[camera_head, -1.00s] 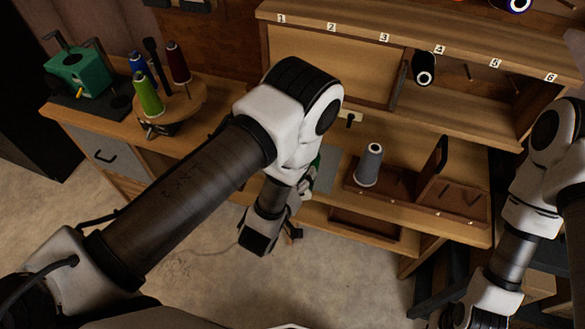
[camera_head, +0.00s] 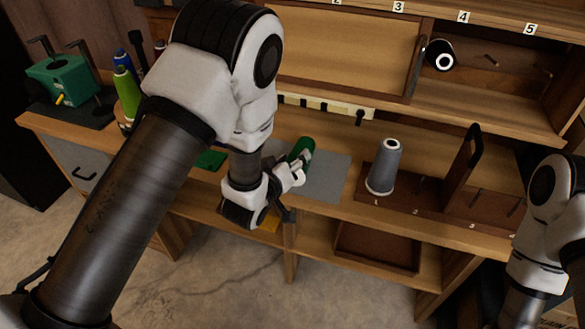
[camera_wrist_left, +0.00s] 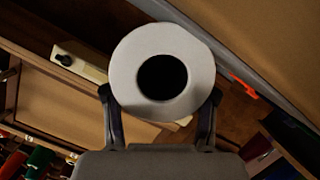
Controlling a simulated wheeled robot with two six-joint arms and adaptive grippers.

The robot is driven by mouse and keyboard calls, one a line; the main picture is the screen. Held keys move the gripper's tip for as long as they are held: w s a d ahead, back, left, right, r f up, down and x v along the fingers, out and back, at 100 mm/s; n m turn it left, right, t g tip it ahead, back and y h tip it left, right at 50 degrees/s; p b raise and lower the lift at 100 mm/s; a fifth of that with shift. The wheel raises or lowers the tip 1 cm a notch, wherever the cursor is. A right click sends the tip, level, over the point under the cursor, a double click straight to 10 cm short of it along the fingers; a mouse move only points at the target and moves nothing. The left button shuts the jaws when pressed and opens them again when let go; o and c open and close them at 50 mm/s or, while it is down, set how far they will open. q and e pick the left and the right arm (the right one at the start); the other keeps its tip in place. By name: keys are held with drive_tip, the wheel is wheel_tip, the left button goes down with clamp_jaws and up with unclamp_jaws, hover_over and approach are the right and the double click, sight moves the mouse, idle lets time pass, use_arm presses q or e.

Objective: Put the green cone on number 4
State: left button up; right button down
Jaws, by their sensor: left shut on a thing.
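In the left wrist view, the cone's pale round end with a dark hole (camera_wrist_left: 163,78) faces the camera between the fingers (camera_wrist_left: 160,120). The number 4 label (camera_head: 463,17) is on the upper shelf edge. A black spool with a white end (camera_head: 440,56) hangs just below and left of it; I cannot tell which number its peg belongs to. My right gripper is out of view.
A grey cone (camera_head: 384,167) stands on a low numbered rack (camera_head: 430,212) with an upright dark divider (camera_head: 462,170). Bare pegs (camera_head: 491,60) stick out in the upper shelf. A lighter green cone (camera_head: 126,94) stands at left. The grey mat (camera_head: 328,178) has free room.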

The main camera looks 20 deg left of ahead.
use_arm(q)
drive_tip(key=shift+w, duration=0.1)
drive_tip(key=shift+f, duration=0.1)
drive_tip(key=o, duration=1.4)
